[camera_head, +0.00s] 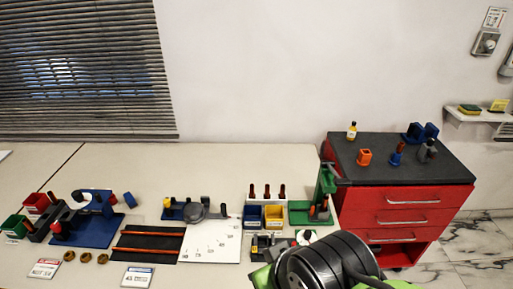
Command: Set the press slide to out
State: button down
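A green upright device that looks like the press (325,183) stands at the right end of the table, on a flat green base. Something orange and dark sits at its foot, too small to make out. I cannot tell which part is the slide or how it is set. My arm, black and bright green, shows at the bottom right, in front of the table edge and below the press. My gripper's fingers are not in view.
Yellow and blue bins (273,215) stand left of the press. A white marked sheet (213,245) and a dark mat (147,245) lie mid-table. A blue fixture (88,230) is at the left. A red drawer cabinet (400,207) stands right of the table.

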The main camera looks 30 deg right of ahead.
aim_at(316, 216)
jog(key=z, duration=1.35)
jog(key=i+l+u, duration=0.1)
jog(key=l+u, duration=1.2)
jog(key=l, duration=0.15)
jog(key=k+l+u, duration=0.1)
jog(key=l+u, duration=0.35)
jog(key=k+l+u, duration=0.15)
jog(key=l+u, duration=0.25)
jog(key=i+j, duration=0.35)
